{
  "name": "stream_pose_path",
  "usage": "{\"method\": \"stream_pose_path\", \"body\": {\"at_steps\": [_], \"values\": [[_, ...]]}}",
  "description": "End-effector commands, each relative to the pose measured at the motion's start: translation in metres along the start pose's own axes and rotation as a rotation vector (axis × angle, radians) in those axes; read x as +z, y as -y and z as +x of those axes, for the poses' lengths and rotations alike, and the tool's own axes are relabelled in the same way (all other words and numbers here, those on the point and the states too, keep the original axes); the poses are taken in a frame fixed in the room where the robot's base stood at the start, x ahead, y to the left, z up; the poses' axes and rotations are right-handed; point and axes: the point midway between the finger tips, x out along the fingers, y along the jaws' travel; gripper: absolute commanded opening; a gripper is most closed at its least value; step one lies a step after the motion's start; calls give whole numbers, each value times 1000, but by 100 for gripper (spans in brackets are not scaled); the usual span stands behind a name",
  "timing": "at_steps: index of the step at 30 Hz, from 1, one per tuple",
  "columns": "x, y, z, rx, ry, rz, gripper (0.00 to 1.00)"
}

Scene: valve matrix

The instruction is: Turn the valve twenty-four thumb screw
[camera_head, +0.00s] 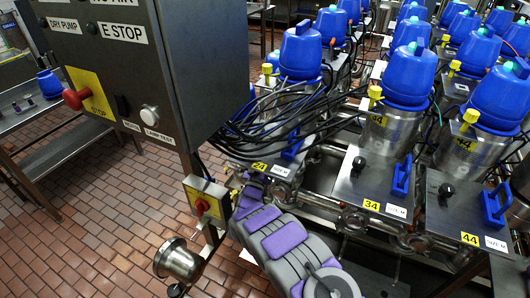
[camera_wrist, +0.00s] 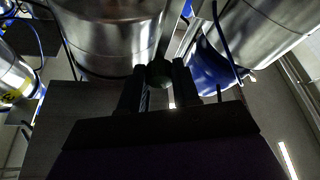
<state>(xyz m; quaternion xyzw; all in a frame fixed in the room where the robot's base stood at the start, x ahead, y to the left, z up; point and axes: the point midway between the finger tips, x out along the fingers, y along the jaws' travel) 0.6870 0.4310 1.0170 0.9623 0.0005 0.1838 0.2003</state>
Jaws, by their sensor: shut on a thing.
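The yellow label 24 (camera_head: 259,166) marks valve twenty-four on a metal plate beside the control box, in the head view. My grey and purple arm reaches up to this plate, with my gripper end (camera_head: 252,180) just below the label. The thumb screw is hidden there behind my gripper and the cables. In the wrist view, a dark round knob, the thumb screw (camera_wrist: 159,74), sits between the two black fingers of my gripper (camera_wrist: 158,84). The fingers are shut on it. The view is dark, so the knob's turn angle cannot be told.
A grey control box (camera_head: 165,60) with a red stop button stands at the left. A yellow box with a red switch (camera_head: 202,206) is close left of my arm. Black cables (camera_head: 270,125) hang above it. Plates 34 (camera_head: 371,205) and 44 (camera_head: 469,239) with blue handles lie right.

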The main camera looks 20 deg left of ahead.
Motion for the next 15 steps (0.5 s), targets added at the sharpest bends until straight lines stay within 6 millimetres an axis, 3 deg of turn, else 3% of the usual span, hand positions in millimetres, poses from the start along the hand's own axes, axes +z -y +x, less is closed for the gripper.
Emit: {"method": "stream_pose_path", "body": {"at_steps": [15], "values": [[3, 4, -3, 31, 5, 93, 1]]}}
